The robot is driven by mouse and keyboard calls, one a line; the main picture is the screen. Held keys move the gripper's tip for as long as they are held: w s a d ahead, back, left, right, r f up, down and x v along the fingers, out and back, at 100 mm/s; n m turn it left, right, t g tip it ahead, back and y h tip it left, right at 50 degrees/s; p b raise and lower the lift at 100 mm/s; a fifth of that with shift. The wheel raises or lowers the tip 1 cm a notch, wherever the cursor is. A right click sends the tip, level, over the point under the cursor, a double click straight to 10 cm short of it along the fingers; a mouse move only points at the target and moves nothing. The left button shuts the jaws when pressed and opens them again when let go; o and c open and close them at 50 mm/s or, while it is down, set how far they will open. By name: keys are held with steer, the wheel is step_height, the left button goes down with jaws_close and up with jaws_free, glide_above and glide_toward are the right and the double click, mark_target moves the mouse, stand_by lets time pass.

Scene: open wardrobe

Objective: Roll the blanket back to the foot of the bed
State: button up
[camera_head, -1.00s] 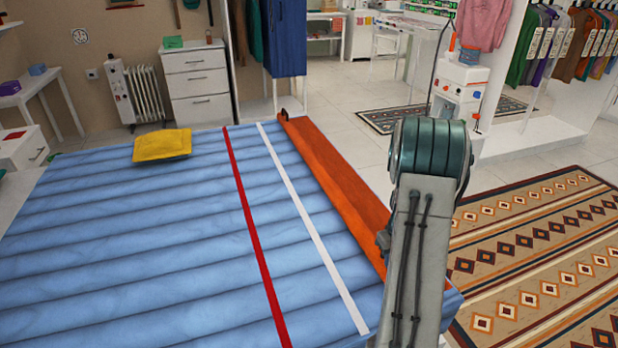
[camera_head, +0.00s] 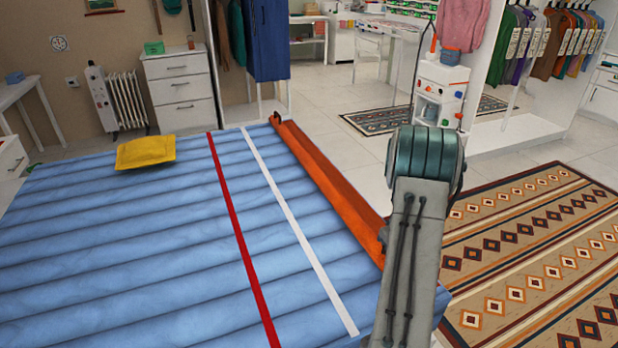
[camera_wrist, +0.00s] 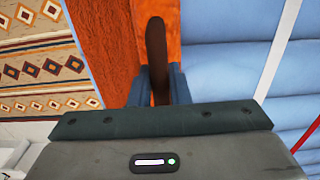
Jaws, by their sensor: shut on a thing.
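The orange blanket (camera_head: 325,185) is a long narrow strip along the right edge of the blue bed (camera_head: 120,230), beside the white stripe. In the wrist view the orange cloth (camera_wrist: 110,35) lies beyond my fingers. My gripper (camera_wrist: 163,82) is shut on a dark brown handle (camera_wrist: 157,50) standing out at the orange strip's near end. In the head view my arm hides the fingers. A similar small dark piece (camera_head: 276,117) shows at the strip's far end.
A red stripe (camera_head: 236,230) and a white stripe (camera_head: 300,230) cross the bed. A yellow cushion (camera_head: 146,152) lies at its far left. A patterned rug (camera_head: 540,250) covers the floor at right. A white shelf unit (camera_head: 440,90) stands beyond my arm.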

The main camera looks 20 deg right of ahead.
steer(key=shift+d, duration=2.9)
steer(key=o, duration=1)
steer(key=shift+o, duration=0.2)
step_height(320, 180, up, 8)
steer(key=p, duration=0.4)
steer(key=shift+p, duration=0.4)
steer(key=shift+a, duration=0.1)
